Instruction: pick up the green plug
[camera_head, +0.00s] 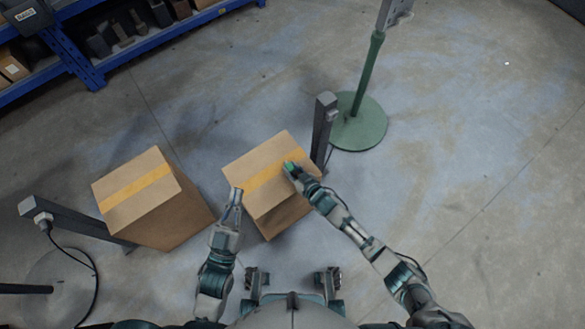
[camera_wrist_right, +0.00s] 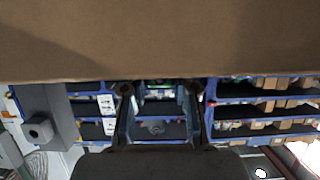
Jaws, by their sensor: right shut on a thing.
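The small green plug (camera_head: 289,166) shows at the tip of my right gripper (camera_head: 293,170), over the top of the right cardboard box in the head view. My right gripper is shut on the plug. In the right wrist view its two fingers (camera_wrist_right: 159,95) reach up towards the brown box face, and the plug cannot be made out clearly between them. My left gripper (camera_head: 237,193) is beside the left edge of the same box.
The right box (camera_head: 246,170) has a yellow tape strip. Another taped box (camera_head: 125,190) stands to its left. A dark post (camera_head: 322,125) and a green round-based stand (camera_head: 362,125) are behind. Blue shelving (camera_head: 85,70) is top left. Floor at right is clear.

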